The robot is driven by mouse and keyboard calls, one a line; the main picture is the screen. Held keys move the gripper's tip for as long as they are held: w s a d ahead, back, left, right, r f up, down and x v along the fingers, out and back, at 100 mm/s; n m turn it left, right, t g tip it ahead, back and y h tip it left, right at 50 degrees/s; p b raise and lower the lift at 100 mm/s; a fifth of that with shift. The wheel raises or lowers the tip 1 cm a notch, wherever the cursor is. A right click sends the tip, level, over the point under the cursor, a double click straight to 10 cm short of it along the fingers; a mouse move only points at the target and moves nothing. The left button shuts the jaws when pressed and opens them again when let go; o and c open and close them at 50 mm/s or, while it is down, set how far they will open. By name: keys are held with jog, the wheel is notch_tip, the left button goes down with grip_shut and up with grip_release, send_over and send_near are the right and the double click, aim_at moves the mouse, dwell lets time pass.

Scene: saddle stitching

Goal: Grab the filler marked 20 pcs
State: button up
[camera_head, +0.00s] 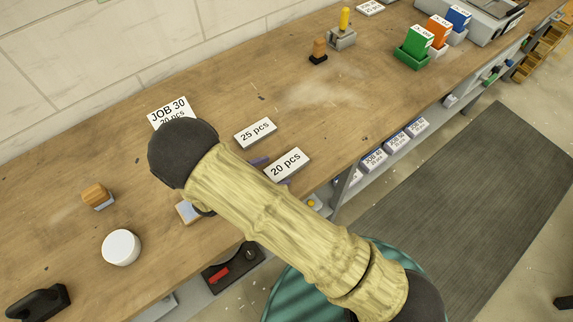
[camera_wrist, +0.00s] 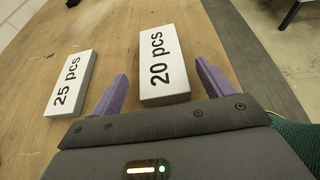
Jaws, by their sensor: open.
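The filler marked 20 pcs (camera_head: 287,164) is a white block with black print, lying on the wooden workbench. In the wrist view the 20 pcs filler (camera_wrist: 164,66) lies ahead of my gripper (camera_wrist: 160,88), its near end between the two purple fingers. In the head view my arm hides most of the gripper.
A white round container (camera_head: 121,247) and a wooden-handled tool (camera_head: 97,196) are on the left. Green (camera_head: 413,43), orange and blue bins stand far right. The bench's front edge is close to the 20 pcs filler.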

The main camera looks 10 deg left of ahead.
aim_at(280, 169)
jog(key=p+x, duration=0.1)
jog(key=x, duration=0.3)
jog(key=shift+d+r, duration=0.1)
jog(key=shift+r, duration=0.05)
jog(key=c, duration=1.1)
